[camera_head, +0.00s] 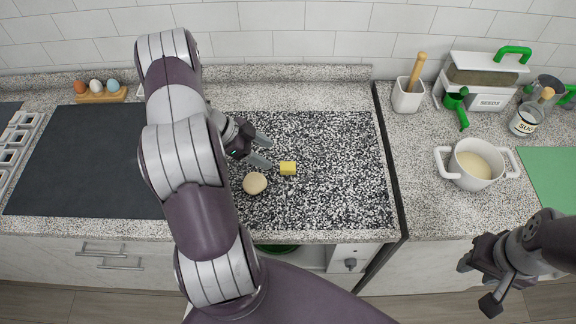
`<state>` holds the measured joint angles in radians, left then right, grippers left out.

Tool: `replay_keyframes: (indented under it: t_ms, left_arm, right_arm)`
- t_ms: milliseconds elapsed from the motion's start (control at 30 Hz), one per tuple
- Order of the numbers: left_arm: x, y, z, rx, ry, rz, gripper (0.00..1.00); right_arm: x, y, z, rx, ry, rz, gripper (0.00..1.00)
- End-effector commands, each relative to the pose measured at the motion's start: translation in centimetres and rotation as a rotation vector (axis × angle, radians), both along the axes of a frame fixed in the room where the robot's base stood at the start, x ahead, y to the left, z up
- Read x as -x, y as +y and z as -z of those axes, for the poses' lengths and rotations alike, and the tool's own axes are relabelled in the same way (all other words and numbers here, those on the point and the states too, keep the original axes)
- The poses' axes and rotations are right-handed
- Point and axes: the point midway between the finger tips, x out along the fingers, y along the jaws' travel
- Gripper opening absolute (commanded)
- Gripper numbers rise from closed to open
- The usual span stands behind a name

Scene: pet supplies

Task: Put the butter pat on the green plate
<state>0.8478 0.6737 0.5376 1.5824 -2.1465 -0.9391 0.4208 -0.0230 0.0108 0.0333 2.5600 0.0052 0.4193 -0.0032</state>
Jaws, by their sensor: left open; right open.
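The butter pat (288,168) is a small yellow block on the black-and-white speckled counter section (335,150), right of a round beige item (255,183). My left gripper (268,151) is open and empty, with its fingers pointing right toward the butter, just up and left of it and apart from it. A dark green rounded thing (277,248) shows partly in the opening below the counter edge; my arm hides some of it, and I cannot tell if it is the green plate. My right gripper (478,286) is open and empty at the lower right, in front of the counter.
A white pot (473,166), a utensil holder (408,96), a green-handled appliance (482,80), a jar (526,119) and a flat green board (553,178) stand on the right counter. An egg holder (101,96) is at back left. The speckled section right of the butter is clear.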

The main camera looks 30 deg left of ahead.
Motion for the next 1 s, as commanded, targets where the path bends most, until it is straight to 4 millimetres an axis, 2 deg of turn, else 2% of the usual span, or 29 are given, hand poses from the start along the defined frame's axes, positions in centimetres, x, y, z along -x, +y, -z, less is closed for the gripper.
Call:
replay_keyframes:
  t_ms: [100,267,433,567,733,767,900,1000]
  left_arm:
    - [-0.8,-1.4,1.4,0.001,0.001,0.001,0.64]
    - [-1.4,-2.7,2.5,0.0,0.001,0.002,0.64]
    - [-2.5,-4.7,4.8,-0.002,0.0,0.002,0.64]
    - [-2.9,-5.2,5.7,-0.004,-0.001,0.0,0.64]
    - [-2.9,-5.2,5.8,-0.005,-0.002,-0.001,0.64]
    - [-2.9,-5.2,5.8,-0.005,-0.002,-0.001,0.57]
    - [-2.9,-5.2,5.8,-0.005,-0.002,-0.001,0.12]
    - [-2.9,-5.2,5.8,-0.005,-0.002,-0.001,0.09]
  right_arm:
    - [0.0,0.0,-0.6,0.0,0.0,0.0,0.43]
    - [0.0,0.0,-1.3,0.0,0.0,0.0,0.43]
    - [0.0,0.0,-2.5,0.0,0.0,0.0,0.43]
    - [0.0,0.0,-2.5,0.0,0.0,0.0,0.43]
    - [0.0,0.0,-2.4,0.0,0.0,0.0,0.43]
    - [0.0,0.0,-2.4,0.0,0.0,0.0,0.43]
    - [0.0,0.0,-2.4,0.0,0.0,0.0,0.43]
    - [0.0,0.0,-2.4,0.0,0.0,0.0,0.43]
